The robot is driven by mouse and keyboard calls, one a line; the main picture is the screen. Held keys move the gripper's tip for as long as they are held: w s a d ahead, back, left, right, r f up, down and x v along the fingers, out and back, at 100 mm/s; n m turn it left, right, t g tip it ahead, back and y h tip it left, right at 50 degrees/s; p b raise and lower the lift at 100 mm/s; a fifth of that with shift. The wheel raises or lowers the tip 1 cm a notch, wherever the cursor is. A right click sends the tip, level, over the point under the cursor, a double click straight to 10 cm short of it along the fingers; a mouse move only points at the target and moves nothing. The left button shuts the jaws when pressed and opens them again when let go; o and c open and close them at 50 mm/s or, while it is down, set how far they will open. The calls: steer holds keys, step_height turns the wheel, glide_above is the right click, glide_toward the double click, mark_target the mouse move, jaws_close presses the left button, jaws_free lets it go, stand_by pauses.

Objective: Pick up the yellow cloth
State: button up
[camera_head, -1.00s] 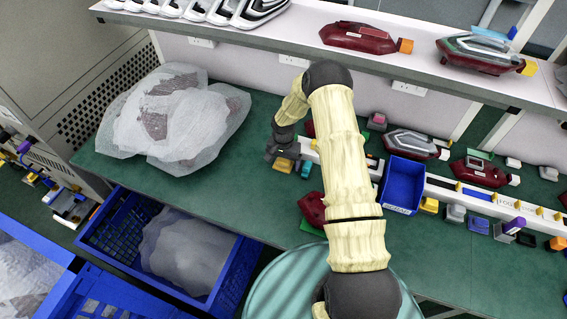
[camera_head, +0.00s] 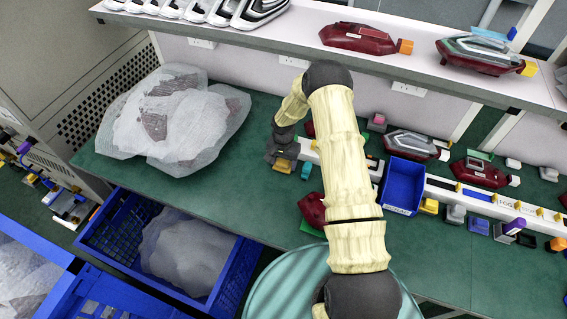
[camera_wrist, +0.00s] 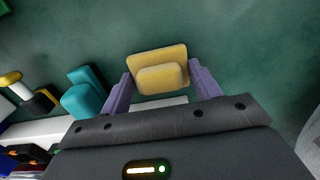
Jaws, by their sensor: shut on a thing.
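The yellow cloth (camera_wrist: 160,60) looks like a flat yellow pad with a smaller raised block on its near side. In the wrist view it sits between the two purple-grey fingers of my gripper (camera_wrist: 160,76), which are shut on it. In the head view my gripper (camera_head: 282,152) points down at the back of the green bench, with the yellow cloth (camera_head: 283,166) showing just below it. I cannot tell whether the cloth touches the bench. The fingertips are partly hidden in the head view.
A teal block (camera_wrist: 84,95) lies left of my gripper in the wrist view. A white rail (camera_head: 465,195) and a blue bin (camera_head: 404,184) stand to the right. A wrapped bundle (camera_head: 172,122) lies left. Green bench between bundle and gripper is clear.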

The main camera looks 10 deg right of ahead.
mark_target(283, 161)
step_height(283, 161, up, 10)
steer(key=shift+f+b, duration=0.1)
steer(key=shift+b, duration=0.9)
